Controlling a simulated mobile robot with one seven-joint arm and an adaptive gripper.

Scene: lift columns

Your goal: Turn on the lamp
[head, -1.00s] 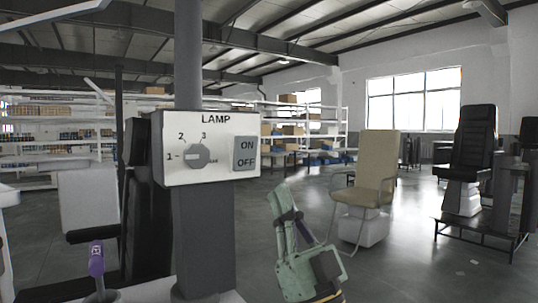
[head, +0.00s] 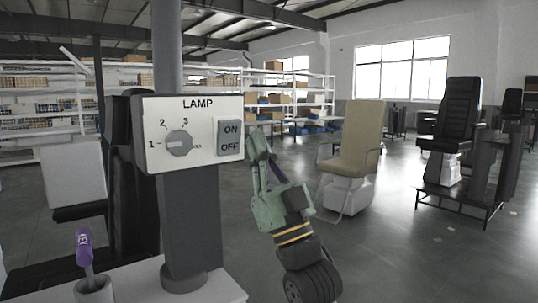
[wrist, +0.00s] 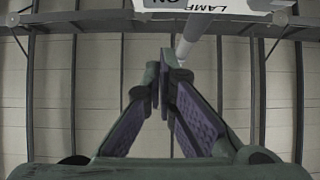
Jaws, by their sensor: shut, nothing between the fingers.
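The white LAMP control box (head: 200,106) is fixed to a grey column in the head view. It has a round dial (head: 179,143) with marks 1, 2, 3 and MAX, its pointer towards 1. To its right is a grey ON/OFF rocker switch (head: 230,138). My green gripper (head: 256,135) is just right of the box, its tips pointing up near the switch's height; I cannot tell whether they touch it. In the wrist view, the box (wrist: 240,8) shows upside down at the top edge. My gripper (wrist: 165,60) is shut and empty there.
The column (head: 186,225) stands on a white table (head: 205,290). A purple-handled tool (head: 84,248) stands in a cup at the front left. A beige chair (head: 352,140) and a black chair (head: 458,115) stand on the open floor to the right.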

